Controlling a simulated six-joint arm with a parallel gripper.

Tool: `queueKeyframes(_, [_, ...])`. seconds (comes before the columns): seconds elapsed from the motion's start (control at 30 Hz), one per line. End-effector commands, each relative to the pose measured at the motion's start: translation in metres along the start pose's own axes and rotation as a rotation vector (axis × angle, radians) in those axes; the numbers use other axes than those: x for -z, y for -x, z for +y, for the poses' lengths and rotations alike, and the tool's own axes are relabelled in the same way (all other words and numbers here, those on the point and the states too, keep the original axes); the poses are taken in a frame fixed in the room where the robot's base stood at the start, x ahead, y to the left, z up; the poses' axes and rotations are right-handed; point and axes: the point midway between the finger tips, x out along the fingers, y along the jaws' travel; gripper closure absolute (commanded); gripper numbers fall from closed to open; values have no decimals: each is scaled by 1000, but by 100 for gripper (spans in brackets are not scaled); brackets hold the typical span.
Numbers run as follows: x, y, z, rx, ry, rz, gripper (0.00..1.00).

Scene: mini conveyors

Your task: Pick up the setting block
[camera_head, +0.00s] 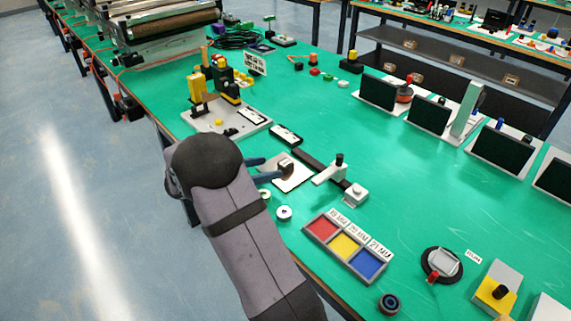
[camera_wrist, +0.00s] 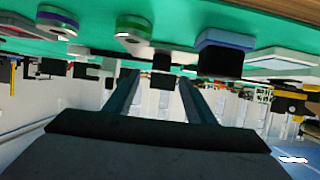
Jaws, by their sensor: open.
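A small block (camera_head: 286,166), metallic on top with a brownish side, stands on a white plate (camera_head: 296,180) near the left edge of the green table. I take it to be the setting block, but no label shows. My gripper (camera_head: 272,170) is low over the table at the left of this block, its two fingers apart and pointing towards it. In the wrist view, which is upside down, my open gripper (camera_wrist: 159,82) has a dark block (camera_wrist: 164,80) showing between its fingertips. I cannot tell whether they touch it.
A dark bar with a white stand (camera_head: 330,173) lies just right of the plate. A tray with red, yellow and blue compartments (camera_head: 345,245) is nearer. Small round parts (camera_head: 284,212) lie by my arm. A fixture (camera_head: 222,122) stands behind.

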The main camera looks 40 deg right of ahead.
Motion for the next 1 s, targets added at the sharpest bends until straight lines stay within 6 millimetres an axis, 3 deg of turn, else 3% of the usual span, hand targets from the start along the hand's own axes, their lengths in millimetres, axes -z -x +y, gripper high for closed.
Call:
queueKeyframes(0.53, [-1, -27, -1, 2, 0, 0, 50])
queueKeyframes(0.8, [-4, -60, 0, 1, 1, -1, 50])
queueKeyframes(1.0, [-4, -73, -1, 3, -1, 0, 50])
